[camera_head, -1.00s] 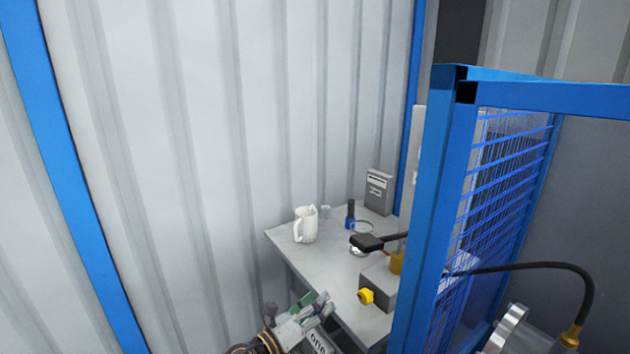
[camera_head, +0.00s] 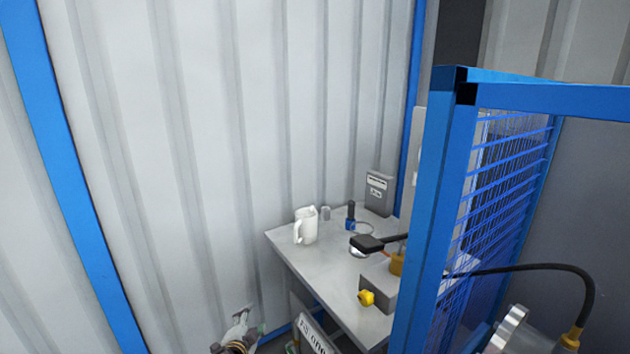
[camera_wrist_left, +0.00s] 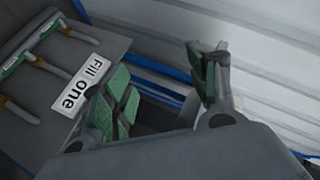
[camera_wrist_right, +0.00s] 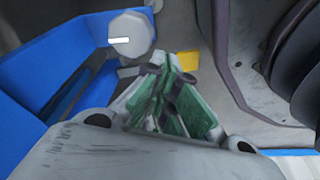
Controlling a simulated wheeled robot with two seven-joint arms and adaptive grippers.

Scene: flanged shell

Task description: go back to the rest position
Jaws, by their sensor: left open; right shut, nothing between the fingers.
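My left gripper (camera_head: 243,318) is low in the head view, left of the table, in front of the corrugated wall. In the left wrist view its green-padded fingers (camera_wrist_left: 165,90) stand wide apart with nothing between them. My right gripper is not in the head view. In the right wrist view its green-padded fingers (camera_wrist_right: 172,80) are together and empty, near a grey round knob (camera_wrist_right: 131,36) on a blue part.
A blue post (camera_head: 432,210) with mesh stands at right. A "Fill one" sign (camera_wrist_left: 82,84) is beside the left gripper.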

